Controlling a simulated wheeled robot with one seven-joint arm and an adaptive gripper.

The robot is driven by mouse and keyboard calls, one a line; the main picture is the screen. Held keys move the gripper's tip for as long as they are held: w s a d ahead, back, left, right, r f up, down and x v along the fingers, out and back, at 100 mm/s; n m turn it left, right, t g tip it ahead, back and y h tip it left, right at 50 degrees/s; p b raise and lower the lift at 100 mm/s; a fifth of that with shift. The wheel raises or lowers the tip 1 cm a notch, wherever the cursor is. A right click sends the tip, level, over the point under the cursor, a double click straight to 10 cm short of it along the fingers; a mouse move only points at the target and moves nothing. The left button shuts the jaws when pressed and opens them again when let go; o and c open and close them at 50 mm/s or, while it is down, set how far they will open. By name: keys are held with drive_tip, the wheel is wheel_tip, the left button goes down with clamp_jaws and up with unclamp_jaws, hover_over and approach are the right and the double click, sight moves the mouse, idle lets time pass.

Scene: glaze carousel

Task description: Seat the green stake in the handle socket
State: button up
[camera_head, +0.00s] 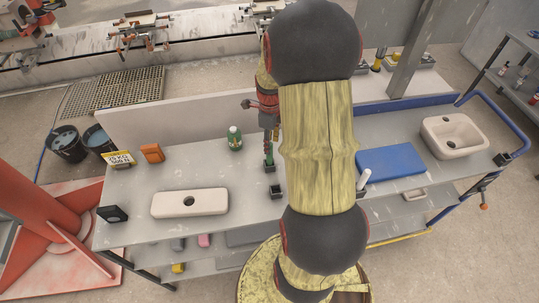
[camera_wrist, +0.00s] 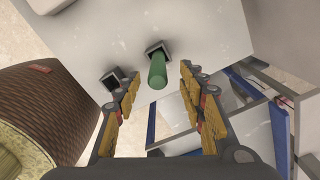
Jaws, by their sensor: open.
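The green stake (camera_wrist: 157,72) stands up from a dark square socket (camera_wrist: 152,47) on the grey table in the wrist view. In the head view the stake (camera_head: 268,152) shows just below my gripper (camera_head: 269,130). My gripper (camera_wrist: 160,80) is open, with one yellow-padded finger on each side of the stake. Neither socket is labelled as the handle socket.
A green bottle (camera_head: 235,139) and an orange block (camera_head: 152,153) stand left of my gripper. A pale block with a hole (camera_head: 217,201) lies near the front. Right of my arm are a white peg (camera_head: 364,177), a blue mat (camera_head: 392,160) and a pale basin (camera_head: 470,149).

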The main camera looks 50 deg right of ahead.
sight(269, 157)
wheel_tip(269, 157, down, 8)
drive_tip(key=shift+a+r, duration=0.15)
idle(0.3)
clamp_jaws()
idle(0.4)
